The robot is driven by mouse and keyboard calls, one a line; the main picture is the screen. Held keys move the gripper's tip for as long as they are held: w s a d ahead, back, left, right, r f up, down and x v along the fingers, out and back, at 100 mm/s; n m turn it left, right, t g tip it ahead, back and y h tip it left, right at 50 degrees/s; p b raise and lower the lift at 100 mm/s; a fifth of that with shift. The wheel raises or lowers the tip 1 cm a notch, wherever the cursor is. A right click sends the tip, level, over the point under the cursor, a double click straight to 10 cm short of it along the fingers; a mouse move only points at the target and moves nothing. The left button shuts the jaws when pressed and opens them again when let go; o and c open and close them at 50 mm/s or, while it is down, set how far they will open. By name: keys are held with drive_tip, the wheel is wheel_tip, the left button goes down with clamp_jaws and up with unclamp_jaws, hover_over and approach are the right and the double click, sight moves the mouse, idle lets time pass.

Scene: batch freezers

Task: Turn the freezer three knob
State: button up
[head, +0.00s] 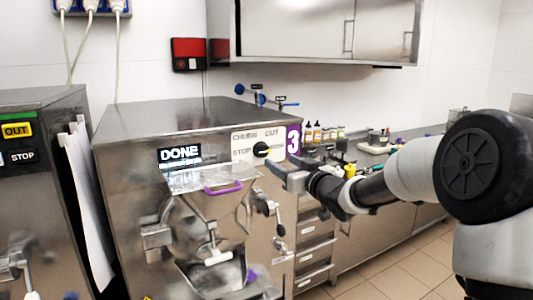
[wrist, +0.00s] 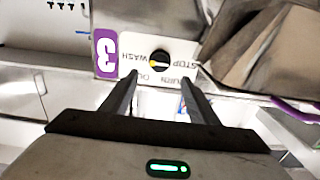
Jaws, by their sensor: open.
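The freezer three knob (head: 261,149) is a round black dial on a white label plate, left of a purple "3" tag (head: 293,139). The plate reads CHURN, OUT and STOP in the head view. The knob also shows in the wrist view (wrist: 159,60), upside down, with an orange-yellow mark on its face. My gripper (head: 286,170) is open and empty, in front of the freezer and a little below and right of the knob in the head view. In the wrist view its two fingers (wrist: 159,80) point toward the knob, which appears between and beyond the tips.
Freezer three (head: 150,119) has a display reading DONE (head: 179,155) and a front hatch with a purple handle (head: 223,188). Another freezer (head: 40,105) stands at left. A counter with bottles (head: 317,132) runs behind my arm. Floor (head: 400,275) is clear at lower right.

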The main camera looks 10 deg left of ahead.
sight(264, 151)
drive_tip(key=p+x, duration=0.1)
drive_tip(key=x, duration=0.9)
drive_tip(key=shift+w+a, duration=0.25)
drive_tip(key=shift+w, duration=0.05)
drive_tip(key=c, duration=1.1)
